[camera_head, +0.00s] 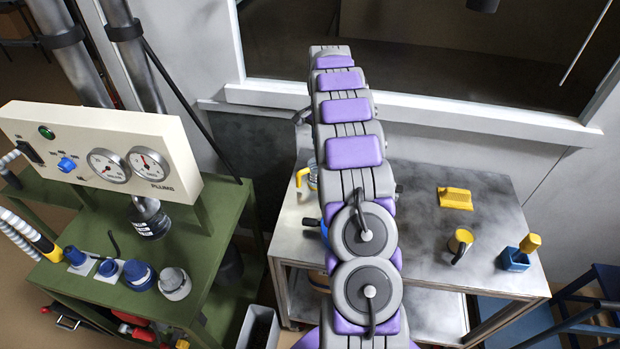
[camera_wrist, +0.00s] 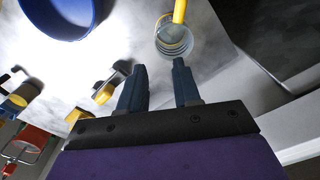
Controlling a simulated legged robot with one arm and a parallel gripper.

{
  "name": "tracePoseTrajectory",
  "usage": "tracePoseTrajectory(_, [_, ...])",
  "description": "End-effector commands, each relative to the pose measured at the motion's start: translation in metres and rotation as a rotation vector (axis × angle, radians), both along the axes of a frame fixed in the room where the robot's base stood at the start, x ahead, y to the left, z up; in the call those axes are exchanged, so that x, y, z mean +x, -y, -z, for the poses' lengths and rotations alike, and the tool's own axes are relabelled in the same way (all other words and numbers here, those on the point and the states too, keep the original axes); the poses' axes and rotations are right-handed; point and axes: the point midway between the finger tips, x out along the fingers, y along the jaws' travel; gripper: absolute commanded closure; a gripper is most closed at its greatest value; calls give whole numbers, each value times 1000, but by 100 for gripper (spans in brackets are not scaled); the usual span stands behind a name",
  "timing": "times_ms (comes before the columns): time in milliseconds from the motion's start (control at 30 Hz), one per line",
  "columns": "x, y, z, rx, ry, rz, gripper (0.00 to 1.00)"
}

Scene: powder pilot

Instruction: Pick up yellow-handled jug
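The yellow-handled jug (camera_wrist: 174,46) is clear with a yellow handle, on the grey metal table in the wrist view. In the head view its yellow handle (camera_head: 302,176) shows just left of my arm, which hides part of the jug. My gripper (camera_wrist: 159,66) is open, with two dark blue fingers apart and nothing seen between them. The jug lies just beyond the fingertips, more in line with the right finger. I cannot tell the exact gap. In the head view my arm hides the gripper.
A large blue-rimmed round thing (camera_wrist: 95,22) is near the jug. A green bench (camera_head: 205,240) stands left.

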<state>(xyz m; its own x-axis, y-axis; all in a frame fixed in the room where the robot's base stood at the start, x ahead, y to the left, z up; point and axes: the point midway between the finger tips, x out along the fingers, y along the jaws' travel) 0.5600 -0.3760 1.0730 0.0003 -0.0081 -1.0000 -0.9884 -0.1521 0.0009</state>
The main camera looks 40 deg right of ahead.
Motion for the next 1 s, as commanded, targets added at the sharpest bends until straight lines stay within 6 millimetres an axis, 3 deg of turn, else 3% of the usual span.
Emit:
tracePoseTrajectory(600, [-1,-2,108,-2,-4,6,68])
tracePoseTrajectory(1000, [-2,3,136,3,-2,6,68])
